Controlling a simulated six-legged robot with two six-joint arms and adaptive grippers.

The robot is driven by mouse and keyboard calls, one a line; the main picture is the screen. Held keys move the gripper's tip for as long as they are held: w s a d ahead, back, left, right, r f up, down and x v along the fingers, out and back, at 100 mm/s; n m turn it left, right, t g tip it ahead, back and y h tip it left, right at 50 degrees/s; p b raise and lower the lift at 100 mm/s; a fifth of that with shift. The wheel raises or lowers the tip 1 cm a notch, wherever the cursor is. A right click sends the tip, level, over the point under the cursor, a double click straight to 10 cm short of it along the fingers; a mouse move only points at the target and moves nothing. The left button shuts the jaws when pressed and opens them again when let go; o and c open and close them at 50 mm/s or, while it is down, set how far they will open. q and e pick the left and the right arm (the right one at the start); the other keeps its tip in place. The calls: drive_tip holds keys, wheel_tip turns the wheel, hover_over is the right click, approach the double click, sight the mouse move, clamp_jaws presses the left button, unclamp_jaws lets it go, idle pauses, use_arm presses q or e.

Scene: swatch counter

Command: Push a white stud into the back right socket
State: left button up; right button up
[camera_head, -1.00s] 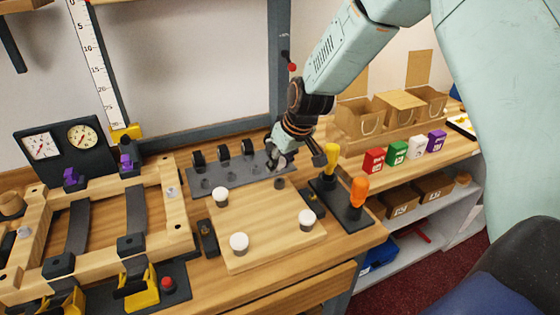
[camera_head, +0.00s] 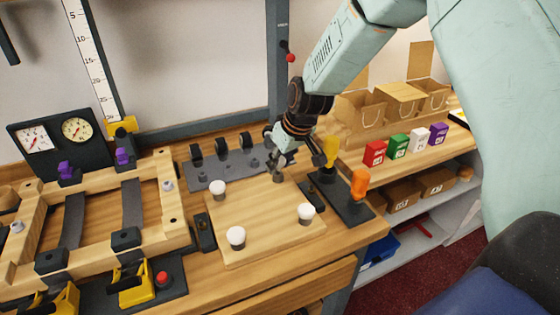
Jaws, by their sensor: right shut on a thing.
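A light wooden board (camera_head: 262,215) lies on the bench. White round-topped studs sit upright at its back left (camera_head: 218,188), front left (camera_head: 236,237) and front right (camera_head: 305,213). The dark back right socket (camera_head: 278,178) stands at the board's far corner, with no white top seen on it. My right gripper (camera_head: 283,160) is just above and behind this socket, pointing down. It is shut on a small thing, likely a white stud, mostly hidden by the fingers. I cannot tell if it touches the socket. My left gripper is not in view.
A grey rack (camera_head: 208,180) with black wheels stands behind the board. A dark stand with a yellow-handled tool (camera_head: 329,150) and an orange-handled tool (camera_head: 360,183) is close on the right. A wooden frame (camera_head: 178,220) fills the left.

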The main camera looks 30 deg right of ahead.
drive_tip(key=shift+s+a+r, duration=0.1)
drive_tip(key=shift+s+a, duration=0.05)
drive_tip(key=shift+s, duration=0.05)
drive_tip(key=shift+w, duration=0.1)
drive_tip(key=shift+a+f, duration=0.1)
drive_tip(key=shift+f, duration=0.2)
drive_tip(key=shift+f, duration=0.15)
idle(0.4)
drive_tip(key=shift+b, duration=0.35)
drive_tip(key=shift+f, duration=0.4)
drive_tip(key=shift+f+b, duration=0.45)
drive_tip(key=shift+b, duration=0.05)
idle(1.0)
drive_tip(key=o, duration=0.9)
